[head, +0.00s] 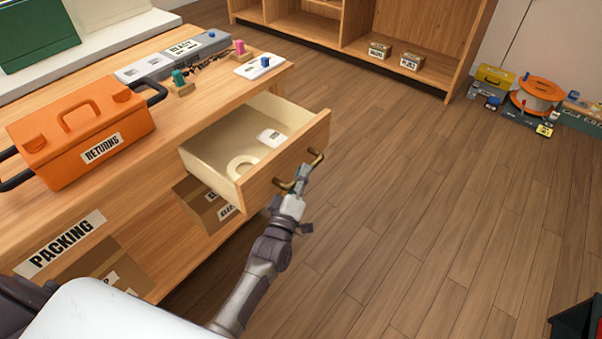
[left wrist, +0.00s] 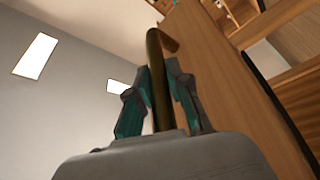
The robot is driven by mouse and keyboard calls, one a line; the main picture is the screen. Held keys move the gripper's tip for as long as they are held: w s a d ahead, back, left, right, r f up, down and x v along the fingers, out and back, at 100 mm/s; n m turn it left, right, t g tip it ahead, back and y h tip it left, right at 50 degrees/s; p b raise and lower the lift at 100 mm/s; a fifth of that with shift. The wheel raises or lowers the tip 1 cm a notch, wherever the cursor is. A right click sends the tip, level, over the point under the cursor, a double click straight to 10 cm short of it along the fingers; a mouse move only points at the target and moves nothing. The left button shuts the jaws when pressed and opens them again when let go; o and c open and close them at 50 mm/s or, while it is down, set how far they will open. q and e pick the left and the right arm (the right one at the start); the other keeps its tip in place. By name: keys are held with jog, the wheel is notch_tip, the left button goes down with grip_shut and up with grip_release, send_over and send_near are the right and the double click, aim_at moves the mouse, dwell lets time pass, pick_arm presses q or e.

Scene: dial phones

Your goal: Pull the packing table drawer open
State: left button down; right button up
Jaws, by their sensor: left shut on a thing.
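The packing table (head: 150,225) stands at the left in the head view, with a "PACKING" label on its front. Its drawer (head: 285,165) is pulled out and open. Inside the drawer lie a cream ring-shaped roll (head: 242,166) and a white card or label (head: 271,138). The drawer front carries a brass handle (head: 315,158). My left gripper (head: 299,180) is at the handle, shut on it. In the left wrist view the handle (left wrist: 157,85) passes between the two fingers (left wrist: 155,100). My right gripper is not in view.
An orange "RETURNS" case (head: 80,130) stands on the tabletop. A grey device (head: 172,58) and small pegged items sit behind it. Cardboard boxes (head: 208,203) are under the drawer. A wooden shelf unit (head: 400,35) stands at the back. The wooden floor (head: 430,190) right of the drawer is clear.

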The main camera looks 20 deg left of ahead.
pick_arm(q)
jog(key=c, duration=1.1)
grip_release()
jog(key=v, duration=1.2)
